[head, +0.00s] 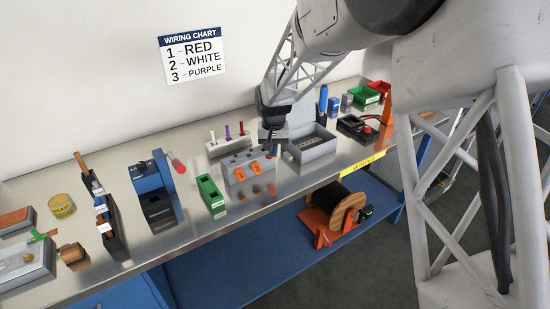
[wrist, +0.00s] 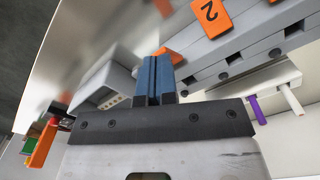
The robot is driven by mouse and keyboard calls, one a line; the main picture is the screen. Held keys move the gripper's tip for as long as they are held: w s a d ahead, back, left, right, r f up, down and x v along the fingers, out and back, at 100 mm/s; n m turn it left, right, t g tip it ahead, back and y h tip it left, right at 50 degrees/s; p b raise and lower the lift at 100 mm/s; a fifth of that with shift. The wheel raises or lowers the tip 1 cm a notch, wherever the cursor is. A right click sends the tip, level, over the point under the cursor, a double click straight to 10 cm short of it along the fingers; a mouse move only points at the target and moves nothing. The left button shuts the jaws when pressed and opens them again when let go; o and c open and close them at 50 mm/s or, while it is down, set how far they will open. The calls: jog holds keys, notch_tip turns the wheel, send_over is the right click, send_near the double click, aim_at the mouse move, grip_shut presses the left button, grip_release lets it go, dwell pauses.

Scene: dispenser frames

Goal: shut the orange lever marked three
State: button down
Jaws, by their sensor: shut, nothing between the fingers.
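The grey connector block (head: 234,177) stands on the metal bench, with orange levers marked 1 (head: 241,173) and 2 (head: 256,169) on its front. The lever marked 2 also shows large in the wrist view (wrist: 211,16). My gripper (head: 273,151) is shut and empty at the block's right end. In the wrist view, its blue fingertips (wrist: 154,62) are together beside a partly hidden orange piece (wrist: 172,55), which appears to be the third lever. Its number is not readable, and I cannot tell whether the fingers touch it.
A rack (head: 217,151) with white, purple and red wires stands behind the block. A grey open bin (head: 318,151) is close on the right. A green block (head: 211,196) and a blue tool (head: 150,180) stand to the left. The bench front edge is near.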

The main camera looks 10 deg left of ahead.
jog(key=shift+f, duration=1.3)
jog(key=shift+r, duration=4)
jog(key=shift+d, duration=0.1)
